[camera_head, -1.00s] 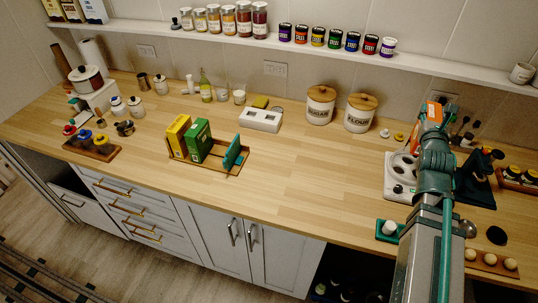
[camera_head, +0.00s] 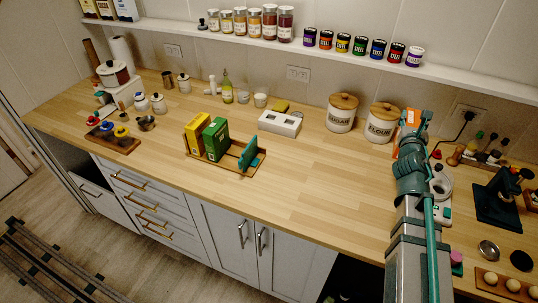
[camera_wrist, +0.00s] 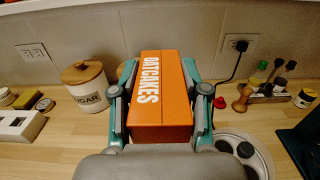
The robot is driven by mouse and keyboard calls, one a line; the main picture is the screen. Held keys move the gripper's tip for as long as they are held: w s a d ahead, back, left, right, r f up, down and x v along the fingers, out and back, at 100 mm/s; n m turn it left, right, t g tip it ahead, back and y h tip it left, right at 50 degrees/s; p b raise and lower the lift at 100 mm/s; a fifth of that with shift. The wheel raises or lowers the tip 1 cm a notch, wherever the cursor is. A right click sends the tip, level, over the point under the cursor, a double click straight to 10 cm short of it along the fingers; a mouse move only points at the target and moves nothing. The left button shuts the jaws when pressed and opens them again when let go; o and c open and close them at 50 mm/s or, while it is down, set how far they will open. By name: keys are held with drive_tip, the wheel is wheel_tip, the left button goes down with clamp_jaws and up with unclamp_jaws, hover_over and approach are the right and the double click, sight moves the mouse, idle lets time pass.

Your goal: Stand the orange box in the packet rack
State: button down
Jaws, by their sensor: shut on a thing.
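The orange box (camera_wrist: 160,95), lettered "OATCAKES", is held between the two fingers of my gripper (camera_wrist: 160,70) in the wrist view, above the counter. In the head view only a bit of the orange box (camera_head: 412,118) shows past my arm, just right of the flour canister. The wooden packet rack (camera_head: 220,167) stands on the counter, left of centre in the head view, well left of my gripper. A yellow box (camera_head: 198,133) and a green box (camera_head: 215,140) stand in its left part. A teal upright piece (camera_head: 249,151) stands at its right, with a gap beside the green box.
The flour canister (camera_head: 382,124) and sugar canister (camera_head: 341,114) stand at the back, close left of my gripper. A white device (camera_head: 279,123) stands behind the rack. The counter between rack and arm is clear. A shelf of jars (camera_head: 290,43) runs above.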

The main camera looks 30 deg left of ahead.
drive_tip(key=s+a+f+b, duration=0.1)
drive_tip(key=a+f+b, duration=0.15)
drive_tip(key=a, duration=1.15)
drive_tip(key=s+a+f+b, duration=0.2)
drive_tip(key=a+b, duration=0.1)
drive_tip(key=a, duration=1)
drive_tip(key=s+a+r+b, duration=0.1)
drive_tip(key=s+a+b, duration=0.1)
drive_tip(key=s+a, duration=0.55)
drive_tip(key=s+a+b, duration=0.1)
drive_tip(key=s+a, duration=0.3)
drive_tip(key=a, duration=0.6)
drive_tip(key=s+a+r+b, duration=0.1)
drive_tip(key=s+a+b, duration=0.1)
drive_tip(key=s+a, duration=0.45)
wheel_tip(320, 180, down, 9)
drive_tip(key=w+a+p, duration=0.1)
drive_tip(key=shift+w+a+f+p, duration=0.15)
drive_tip(key=shift+a+f+p, duration=0.05)
drive_tip(key=shift+a+p, duration=0.15)
drive_tip(key=shift+f, duration=0.15)
drive_tip(key=c, duration=0.6)
unclamp_jaws()
